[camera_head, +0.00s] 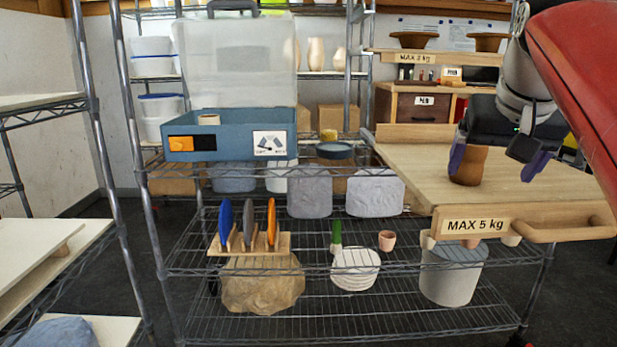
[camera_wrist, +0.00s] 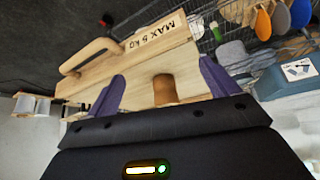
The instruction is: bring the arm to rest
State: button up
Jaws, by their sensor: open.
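My gripper (camera_head: 490,174) is at the right in the head view, over the wooden board marked MAX 5 kg (camera_head: 412,172). A brown cup (camera_head: 468,167) stands upright on the board, close to the left finger in that view. In the wrist view the cup (camera_wrist: 165,88) shows between the open fingers (camera_wrist: 162,70), apparently beyond them. I cannot tell the exact gap between finger and cup.
A wire rack holds a blue box with a clear raised lid (camera_head: 230,130), a rack of coloured discs (camera_head: 249,243) and a grey bucket (camera_head: 452,274). A wooden handle (camera_head: 570,232) juts from the board's front. A large red shape (camera_head: 585,70) fills the upper right.

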jog(key=s+a+f+n, duration=0.1)
jog(key=s+a+f, duration=0.2)
jog(key=f, duration=0.6)
jog(key=s+a+f+n+y, duration=0.1)
jog(key=s+a+f, duration=0.3)
jog(key=s+f, duration=0.3)
jog(key=s+a+f+n, duration=0.1)
jog(key=s+a+f, duration=0.3)
jog(key=f, duration=0.9)
jog(key=shift+s+f+g+y, duration=0.15)
jog(key=shift+s+g+y, duration=0.15)
jog(key=shift+s, duration=0.25)
jog(key=shift+c, duration=0.4)
